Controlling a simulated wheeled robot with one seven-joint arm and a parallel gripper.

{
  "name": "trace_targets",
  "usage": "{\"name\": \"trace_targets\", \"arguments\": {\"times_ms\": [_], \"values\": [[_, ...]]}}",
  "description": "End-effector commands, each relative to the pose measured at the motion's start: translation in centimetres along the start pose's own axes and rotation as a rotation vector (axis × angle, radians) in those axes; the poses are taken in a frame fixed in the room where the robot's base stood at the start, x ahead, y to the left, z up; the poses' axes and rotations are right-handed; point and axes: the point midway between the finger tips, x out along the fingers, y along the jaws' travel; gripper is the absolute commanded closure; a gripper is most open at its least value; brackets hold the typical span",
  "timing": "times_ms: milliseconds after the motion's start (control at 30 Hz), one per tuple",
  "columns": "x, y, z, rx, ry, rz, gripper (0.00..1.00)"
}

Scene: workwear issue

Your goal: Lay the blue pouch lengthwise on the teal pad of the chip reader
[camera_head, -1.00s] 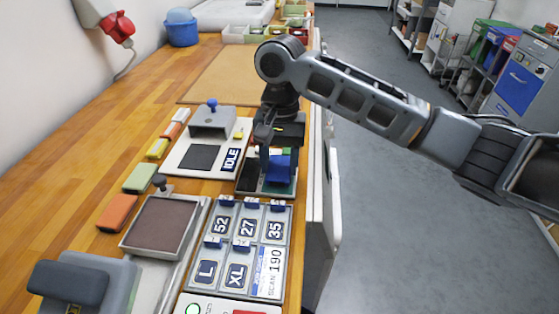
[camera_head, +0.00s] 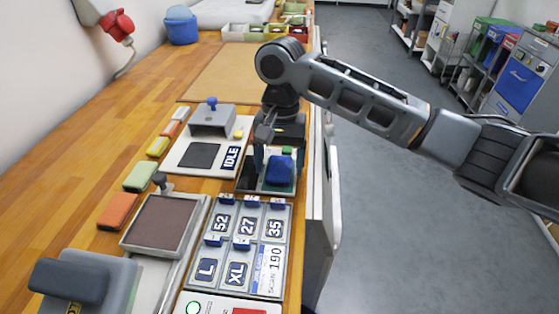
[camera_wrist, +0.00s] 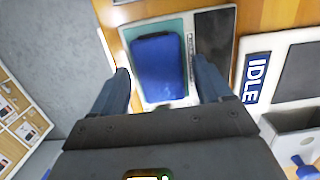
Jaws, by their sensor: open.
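The blue pouch (camera_wrist: 160,68) lies on the teal pad (camera_wrist: 158,27) of the chip reader, its long side running along the pad's long side. Teal shows around its edges in the wrist view. In the head view the pouch (camera_head: 280,171) is partly hidden by my gripper. The chip reader (camera_head: 246,190) also has a dark panel (camera_wrist: 214,45) beside the pad. My gripper (camera_wrist: 162,92) is open above the reader, one finger on each side of the pouch, with gaps between fingers and pouch.
Left of the reader stands a white unit marked IDLE (camera_head: 231,158) with a dark square. In front is a tray of numbered tags (camera_head: 246,225). The bench edge and floor (camera_head: 390,230) are just to the right. A bare tan mat (camera_head: 230,80) lies behind.

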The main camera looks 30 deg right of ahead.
Motion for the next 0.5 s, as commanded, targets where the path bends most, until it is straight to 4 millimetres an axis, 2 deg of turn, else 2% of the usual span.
{"name": "trace_targets", "arguments": {"times_ms": [167, 500], "values": [[-1.8, -0.1, 0.0, -0.002, 0.001, -0.002, 0.22], [-8.9, 0.0, -0.1, -0.001, 0.004, 0.001, 0.22]]}}
